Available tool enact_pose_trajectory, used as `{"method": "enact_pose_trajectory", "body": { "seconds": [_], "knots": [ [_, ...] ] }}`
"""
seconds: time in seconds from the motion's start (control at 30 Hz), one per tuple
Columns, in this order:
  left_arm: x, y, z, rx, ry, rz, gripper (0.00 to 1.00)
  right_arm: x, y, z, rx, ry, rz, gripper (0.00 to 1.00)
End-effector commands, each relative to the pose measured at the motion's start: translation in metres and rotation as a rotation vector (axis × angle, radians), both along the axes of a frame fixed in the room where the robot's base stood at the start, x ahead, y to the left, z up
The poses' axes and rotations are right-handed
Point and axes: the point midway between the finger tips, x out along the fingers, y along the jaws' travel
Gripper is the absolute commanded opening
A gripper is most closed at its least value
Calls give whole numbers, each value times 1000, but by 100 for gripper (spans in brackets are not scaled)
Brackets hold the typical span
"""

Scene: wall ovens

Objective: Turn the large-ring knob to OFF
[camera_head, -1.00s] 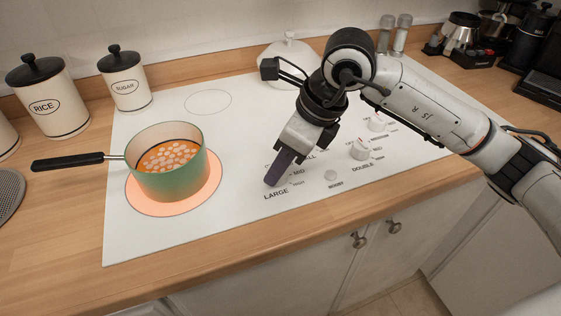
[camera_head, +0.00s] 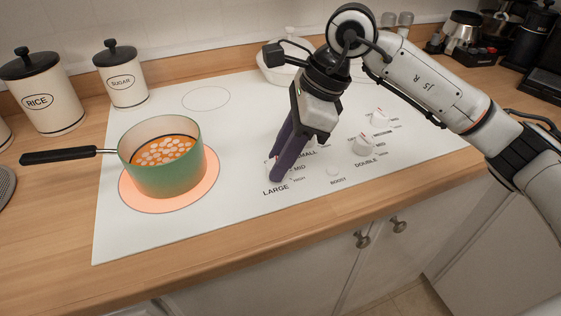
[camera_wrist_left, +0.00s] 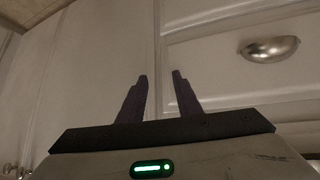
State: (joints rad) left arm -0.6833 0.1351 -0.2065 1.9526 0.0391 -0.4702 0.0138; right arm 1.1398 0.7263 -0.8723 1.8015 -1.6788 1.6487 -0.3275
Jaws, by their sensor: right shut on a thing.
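The cooktop's large-ring knob sits above the printed word LARGE (camera_head: 275,191) in the head view. My right gripper (camera_head: 279,173) reaches down over it from above, shut with its dark fingers on the knob. The fingers hide most of the knob, so I cannot read its pointer. The large ring (camera_head: 213,180) glows orange under a green pot (camera_head: 165,175) of orange food. In the left wrist view my left gripper (camera_wrist_left: 159,76) is open and empty, its two fingers apart in front of white cabinet fronts.
The DOUBLE knob (camera_head: 364,145) and another knob (camera_head: 379,117) stand right of my right gripper. A BOOST button (camera_head: 333,171) is nearby. The pot's black handle (camera_head: 58,157) points left over the counter. RICE (camera_head: 42,98) and SUGAR (camera_head: 122,76) canisters stand behind. The cooktop's front left is clear.

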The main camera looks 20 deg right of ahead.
Motion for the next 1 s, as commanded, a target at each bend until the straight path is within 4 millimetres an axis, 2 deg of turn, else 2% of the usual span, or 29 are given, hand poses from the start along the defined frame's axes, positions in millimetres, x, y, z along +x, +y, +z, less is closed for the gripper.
{"method": "enact_pose_trajectory", "body": {
  "seconds": [0.2, 0.5, 1.0],
  "knots": [
    [-1, -2, -7, 0, 4, -2, 31, 2, 0, 0, 2, -1, 162, 8],
    [1, -3, -6, -3, -4, -2, 31, 3, 0, 0, 0, -2, 307, 8],
    [1, -3, -7, -3, -2, -1, 31, 3, 0, 1, 0, -3, 353, 8]
  ]
}}
